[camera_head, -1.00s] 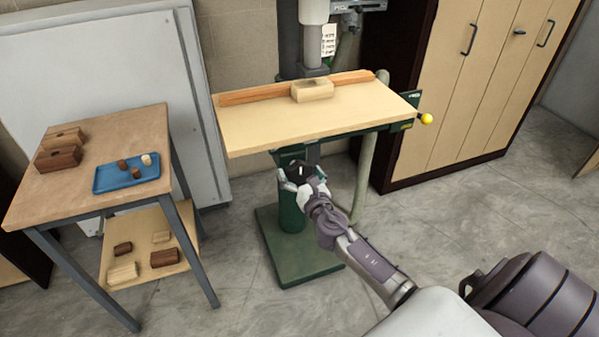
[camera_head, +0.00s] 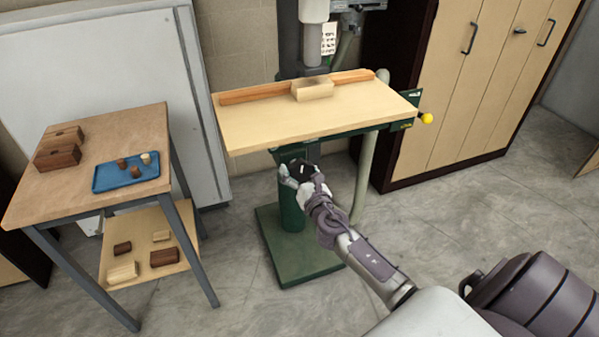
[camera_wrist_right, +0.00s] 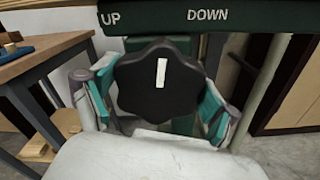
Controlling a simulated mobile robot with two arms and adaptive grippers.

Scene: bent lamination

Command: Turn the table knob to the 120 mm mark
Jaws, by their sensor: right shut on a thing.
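The table knob (camera_wrist_right: 158,85) is black and lobed, with a white mark on its face that stands nearly upright in the right wrist view. It sits under the drill press table (camera_head: 310,112), below a green bar (camera_wrist_right: 160,19) lettered UP and DOWN. My right gripper (camera_wrist_right: 160,92) is shut on the knob, with a teal-padded finger on each side. In the head view my right gripper (camera_head: 302,176) is below the table's front edge, and the knob (camera_head: 303,166) shows small and dark between its fingers. I see no millimetre scale that I can read. My left gripper is not in view.
A wooden block (camera_head: 312,90) lies on the press table against an orange fence (camera_head: 253,94). A yellow-tipped lever (camera_head: 426,118) sticks out at the right. A side table (camera_head: 60,205) with a blue tray (camera_head: 110,184) stands at the left. Open floor lies between.

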